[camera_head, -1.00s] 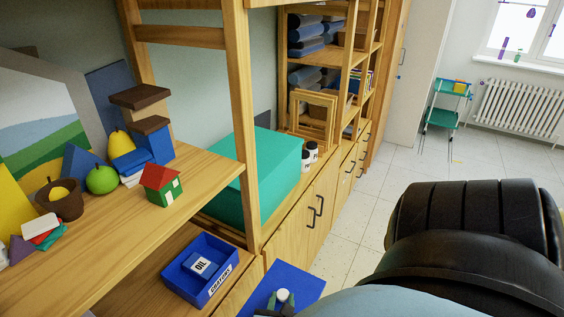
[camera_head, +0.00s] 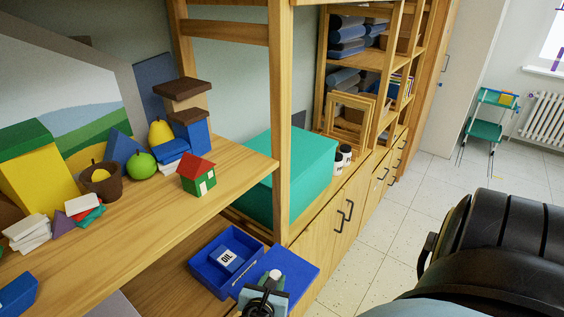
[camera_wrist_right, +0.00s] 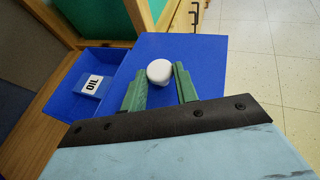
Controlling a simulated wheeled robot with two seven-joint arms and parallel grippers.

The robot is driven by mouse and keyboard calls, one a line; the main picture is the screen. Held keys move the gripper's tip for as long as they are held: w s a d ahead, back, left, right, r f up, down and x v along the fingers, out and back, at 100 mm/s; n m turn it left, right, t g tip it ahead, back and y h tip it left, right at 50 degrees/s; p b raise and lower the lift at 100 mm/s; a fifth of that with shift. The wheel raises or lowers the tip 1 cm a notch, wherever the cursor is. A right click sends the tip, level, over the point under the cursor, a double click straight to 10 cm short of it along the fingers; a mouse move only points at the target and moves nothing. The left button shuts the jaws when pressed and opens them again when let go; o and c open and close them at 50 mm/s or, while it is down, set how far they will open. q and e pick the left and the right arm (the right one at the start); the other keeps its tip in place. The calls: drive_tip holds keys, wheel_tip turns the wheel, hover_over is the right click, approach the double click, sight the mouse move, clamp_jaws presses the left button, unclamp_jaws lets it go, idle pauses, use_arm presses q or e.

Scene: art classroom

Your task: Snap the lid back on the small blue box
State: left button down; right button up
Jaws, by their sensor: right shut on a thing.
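The small blue box (camera_head: 206,277) sits without a cover on the low wooden shelf. A blue block marked OIL (camera_head: 226,258) lies in it. The lid (camera_head: 300,264) is a flat blue panel with a white knob (camera_head: 275,274). My right gripper (camera_head: 268,284) is shut on the lid by its knob. In the right wrist view, the green fingers of the gripper (camera_wrist_right: 160,85) stand on either side of the knob (camera_wrist_right: 159,70). The lid (camera_wrist_right: 198,55) is to the right of the box (camera_wrist_right: 62,107) and overlaps its right edge in view. My left gripper is not in view.
The upper shelf (camera_head: 135,215) above the box carries a small red-roofed house (camera_head: 197,178), fruit and coloured blocks. A wooden post (camera_head: 281,120) rises behind the box. A teal box (camera_head: 300,165) stands beyond it. Open floor (camera_head: 385,225) lies to the right.

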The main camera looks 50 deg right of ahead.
sight(258, 278)
drive_tip(key=w+b, duration=0.2)
drive_tip(key=w, duration=0.1)
drive_tip(key=w+b, duration=0.1)
drive_tip(key=w, duration=0.1)
drive_tip(key=shift+w+a+f, duration=0.15)
drive_tip(key=shift+a, duration=0.1)
drive_tip(key=w+b, duration=0.4)
drive_tip(key=w, duration=0.1)
drive_tip(key=w+b, duration=0.3)
drive_tip(key=shift+w+a, duration=0.1)
drive_tip(key=shift+a, duration=0.2)
drive_tip(key=w+b, duration=0.6)
drive_tip(key=shift+w+a+b, duration=0.15)
drive_tip(key=shift+a+b, duration=0.1)
drive_tip(key=shift+b, duration=0.1)
drive_tip(key=shift+f, duration=0.15)
drive_tip(key=shift+f+p, duration=0.2)
drive_tip(key=shift+p, duration=0.1)
drive_tip(key=shift+a+p, duration=0.1)
drive_tip(key=shift+p, duration=1.15)
drive_tip(key=shift+f, duration=0.55)
idle(0.9)
